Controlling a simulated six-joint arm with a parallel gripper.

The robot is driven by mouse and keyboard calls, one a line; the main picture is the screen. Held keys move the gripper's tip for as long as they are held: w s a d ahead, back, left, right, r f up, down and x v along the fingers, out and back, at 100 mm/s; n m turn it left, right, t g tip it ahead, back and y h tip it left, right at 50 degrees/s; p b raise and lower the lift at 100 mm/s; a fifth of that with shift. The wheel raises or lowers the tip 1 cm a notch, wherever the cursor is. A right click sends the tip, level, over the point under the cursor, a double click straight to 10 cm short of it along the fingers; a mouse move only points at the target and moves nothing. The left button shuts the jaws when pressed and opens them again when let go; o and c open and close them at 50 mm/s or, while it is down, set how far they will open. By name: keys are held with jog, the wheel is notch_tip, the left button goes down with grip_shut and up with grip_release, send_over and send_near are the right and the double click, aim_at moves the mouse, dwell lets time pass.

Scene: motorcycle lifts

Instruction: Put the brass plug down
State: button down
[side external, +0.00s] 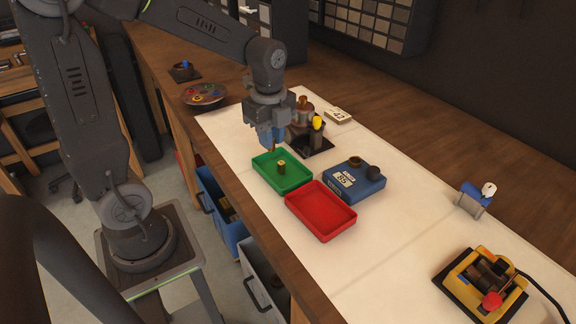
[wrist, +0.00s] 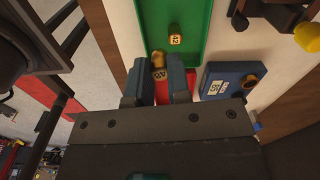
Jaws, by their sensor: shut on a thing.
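My gripper (side external: 271,143) points down over the far left part of the green tray (side external: 262,172). Its blue fingers are shut on a brass plug, seen between the fingertips in the wrist view (wrist: 158,70); only its lower end shows in the side view. The held plug appears to be above the tray, but the exact gap is hard to tell. Another brass plug (side external: 281,167) stands inside the green tray, apart from the held one; it also shows in the wrist view (wrist: 175,37). The green tray's floor is otherwise bare.
An empty red tray (side external: 320,211) sits beside the green one. A blue scale (side external: 368,186) with a brass piece and a dark piece on it stands to the right. A dark stand with a yellow knob (side external: 317,123) is close behind my gripper. The white mat's right side has free room.

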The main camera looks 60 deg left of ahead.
aim_at(289, 180)
jog(key=d+f, duration=0.1)
jog(key=w+d, duration=0.1)
jog(key=w+d+f, duration=0.1)
jog(key=shift+d+f, duration=0.35)
jog(key=shift+d, duration=0.05)
jog(key=shift+f, duration=1.95)
jog(key=c, duration=1.1)
grip_release()
jog(key=shift+f, duration=0.15)
